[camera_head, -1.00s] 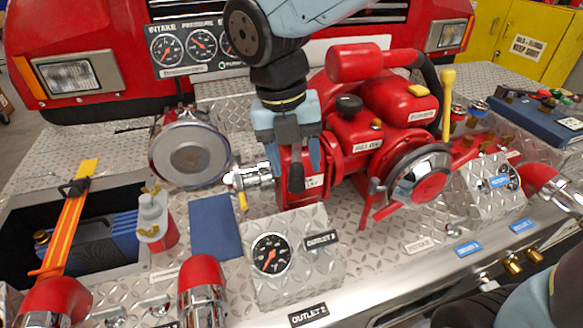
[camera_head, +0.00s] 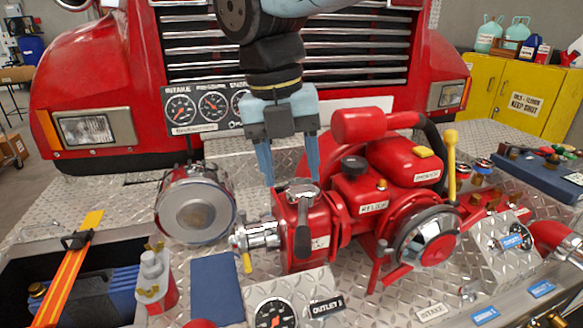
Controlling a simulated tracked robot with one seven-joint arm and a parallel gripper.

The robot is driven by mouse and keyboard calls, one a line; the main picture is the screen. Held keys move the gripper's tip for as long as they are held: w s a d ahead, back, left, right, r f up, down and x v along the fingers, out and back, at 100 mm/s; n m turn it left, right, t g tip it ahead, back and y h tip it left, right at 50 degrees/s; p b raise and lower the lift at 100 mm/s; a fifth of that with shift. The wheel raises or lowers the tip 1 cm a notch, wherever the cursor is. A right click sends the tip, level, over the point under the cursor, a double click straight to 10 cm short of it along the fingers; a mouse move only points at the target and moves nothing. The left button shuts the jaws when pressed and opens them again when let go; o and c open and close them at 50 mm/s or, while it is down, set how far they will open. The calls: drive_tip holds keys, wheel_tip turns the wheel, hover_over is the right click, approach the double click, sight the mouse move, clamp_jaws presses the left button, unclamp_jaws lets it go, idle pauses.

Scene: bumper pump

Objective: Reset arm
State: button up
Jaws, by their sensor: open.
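My gripper (camera_head: 292,172) hangs down near the middle of the view, with its two blue-grey fingers apart and nothing visible between them. Below the fingertips is the left part of the red pump (camera_head: 378,185), topped by a round metal cap with a dark handle (camera_head: 303,218). The fingertips look close above or behind this cap; I cannot tell whether they touch it. My arm comes down from the top edge of the view.
The red truck front (camera_head: 110,90) stands behind. A round chrome cap (camera_head: 195,208) and a metal valve (camera_head: 256,236) are at left. A yellow lever (camera_head: 450,165) rises at the pump's right. An open bin with an orange strap (camera_head: 72,278) is at lower left.

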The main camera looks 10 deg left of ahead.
drive_tip(key=w+d+f+m+t+y, duration=0.1)
drive_tip(key=w+d+m, duration=0.2)
drive_tip(key=d+m, duration=0.65)
drive_tip(key=w+d+m+t+y, duration=0.1)
drive_tip(key=w+d+m, duration=0.2)
drive_tip(key=d+m, duration=0.6)
drive_tip(key=s+d+f+m+t, duration=0.2)
drive_tip(key=d+f+m+t, duration=0.1)
drive_tip(key=d+m, duration=1.1)
drive_tip(key=shift+d+m, duration=0.2)
drive_tip(key=shift+m, duration=2.75)
